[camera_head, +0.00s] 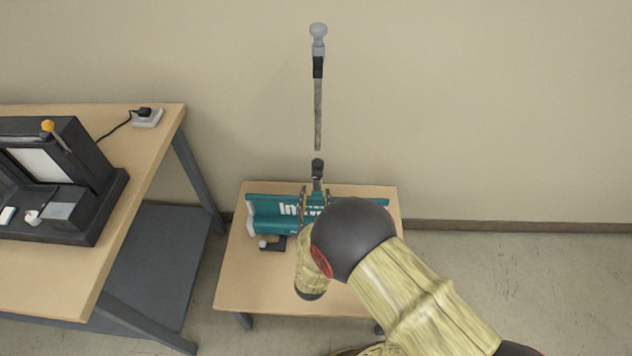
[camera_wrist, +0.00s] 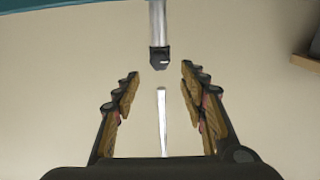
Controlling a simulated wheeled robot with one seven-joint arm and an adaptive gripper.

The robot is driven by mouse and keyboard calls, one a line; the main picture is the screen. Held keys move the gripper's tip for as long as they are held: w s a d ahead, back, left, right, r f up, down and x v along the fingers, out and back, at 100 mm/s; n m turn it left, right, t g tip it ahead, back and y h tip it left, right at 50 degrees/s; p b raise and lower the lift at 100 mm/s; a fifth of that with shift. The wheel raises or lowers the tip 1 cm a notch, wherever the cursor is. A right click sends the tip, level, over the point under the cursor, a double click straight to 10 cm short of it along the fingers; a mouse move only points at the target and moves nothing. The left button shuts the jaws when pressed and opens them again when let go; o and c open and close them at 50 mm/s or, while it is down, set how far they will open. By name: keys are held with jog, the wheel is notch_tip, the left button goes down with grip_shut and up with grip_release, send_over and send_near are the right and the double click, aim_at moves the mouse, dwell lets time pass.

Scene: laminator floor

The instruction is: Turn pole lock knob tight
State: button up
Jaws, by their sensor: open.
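A teal banner base (camera_head: 262,208) with white lettering lies on the small wooden table. A short grey lower pole (camera_head: 317,185) rises from it and ends in a black collar (camera_head: 317,168), probably the pole lock knob. In the wrist view the collar (camera_wrist: 158,58) lies just beyond the fingertips, in line with the gap. A thin upper pole (camera_head: 318,112) stands above, with a visible gap to the collar; a pale rod (camera_wrist: 163,125) shows between the fingers. My gripper (camera_head: 316,193) is open, with nothing visibly gripped. My arm hides part of the base.
A small black piece with a grey ball (camera_head: 270,244) lies in front of the base. A larger wooden table (camera_head: 120,215) at the left carries a dark machine (camera_head: 85,150) and a white socket block (camera_head: 147,118). The wall is close behind. Floor at the right is clear.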

aim_at(317, 177)
jog(key=w+b, duration=0.2)
jog(key=w, duration=0.4)
jog(key=shift+w+d, duration=0.15)
jog(key=shift+w, duration=0.15)
jog(key=shift+c, duration=0.9)
grip_shut()
